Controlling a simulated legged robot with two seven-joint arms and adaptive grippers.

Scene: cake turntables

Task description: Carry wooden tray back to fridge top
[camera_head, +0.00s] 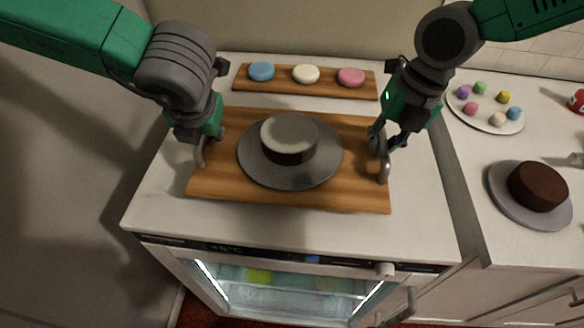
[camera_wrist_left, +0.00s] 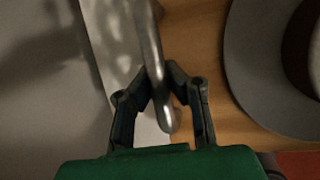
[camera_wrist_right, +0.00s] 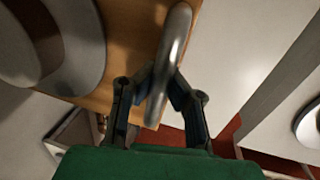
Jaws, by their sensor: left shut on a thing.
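The wooden tray (camera_head: 217,183) is over the white fridge top (camera_head: 155,205); I cannot tell whether it rests on it or hangs just above. On it stands a grey turntable (camera_head: 259,166) with a dark cake (camera_head: 290,154) under a pale top layer. A curved metal handle is at each tray end. My left gripper (camera_head: 210,143) is shut on the left handle (camera_wrist_left: 151,45), as the left wrist view shows. My right gripper (camera_head: 383,146) is at the right handle (camera_wrist_right: 174,40), its fingers closed around it in the right wrist view.
Behind the tray lies a narrow board (camera_head: 285,83) with blue, cream and pink discs. On the right counter are a plate (camera_head: 471,121) of small coloured pieces and a second turntable (camera_head: 522,210) with a dark cake (camera_head: 538,186). Below is the lit fridge front (camera_head: 285,262).

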